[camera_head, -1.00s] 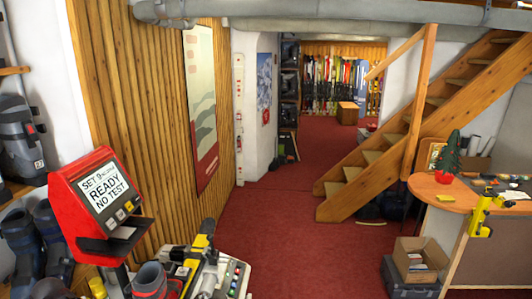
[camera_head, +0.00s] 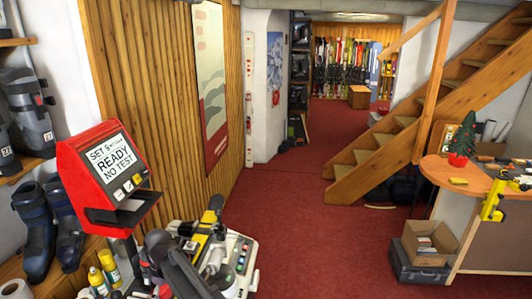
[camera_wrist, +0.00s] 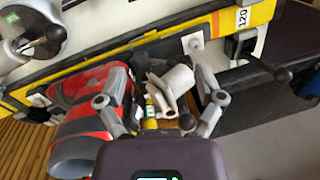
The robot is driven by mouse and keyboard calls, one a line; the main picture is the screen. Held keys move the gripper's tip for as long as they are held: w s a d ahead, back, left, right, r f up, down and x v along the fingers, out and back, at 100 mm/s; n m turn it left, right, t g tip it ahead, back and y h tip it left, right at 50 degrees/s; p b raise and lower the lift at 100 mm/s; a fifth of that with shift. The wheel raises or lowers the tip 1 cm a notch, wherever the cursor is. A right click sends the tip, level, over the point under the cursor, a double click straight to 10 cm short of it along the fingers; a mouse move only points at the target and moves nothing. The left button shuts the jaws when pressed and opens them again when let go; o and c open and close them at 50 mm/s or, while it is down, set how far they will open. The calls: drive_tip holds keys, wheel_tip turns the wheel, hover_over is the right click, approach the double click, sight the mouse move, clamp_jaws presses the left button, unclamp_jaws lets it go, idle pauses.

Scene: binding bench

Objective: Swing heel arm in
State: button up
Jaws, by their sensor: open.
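The binding bench (camera_head: 243,247) stands at the bottom middle of the head view, with a yellow and black rail and coloured buttons. The wrist view shows the yellow rail (camera_wrist: 150,44), marked 120. My gripper (camera_wrist: 160,86) is open in the wrist view, its two grey fingers spread. A light grey rounded part (camera_wrist: 178,79), possibly of the heel arm, shows between them; contact cannot be told. A red and grey boot (camera_wrist: 85,92) lies at the left. My dark arm hides part of the bench.
A red tester screen (camera_head: 112,165) reading READY NO TEST stands left of the bench. Ski boots (camera_head: 35,235) and yellow bottles (camera_head: 97,279) are at far left. A counter (camera_head: 455,178) and a cardboard box (camera_head: 430,243) stand right. Red carpet between is clear.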

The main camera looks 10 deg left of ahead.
drive_tip(key=w+d+f+m+b, duration=0.2)
drive_tip(key=w+d, duration=0.1)
drive_tip(key=d, duration=0.7)
drive_tip(key=w+d+f+m+t+b, duration=0.1)
drive_tip(key=w+d+f+m+b, duration=0.15)
drive_tip(key=d, duration=0.65)
drive_tip(key=w+d+f+m+b, duration=0.2)
drive_tip(key=w+d+f+m, duration=0.1)
drive_tip(key=d, duration=0.7)
drive_tip(key=s+d+f+m+b, duration=0.2)
drive_tip(key=d+f+m+b, duration=0.1)
drive_tip(key=d, duration=0.9)
drive_tip(key=s+d+f+m+b, duration=0.3)
drive_tip(key=d+m, duration=0.1)
drive_tip(key=d, duration=0.9)
drive_tip(key=shift+s+d+f+t, duration=0.15)
drive_tip(key=shift+t, duration=0.15)
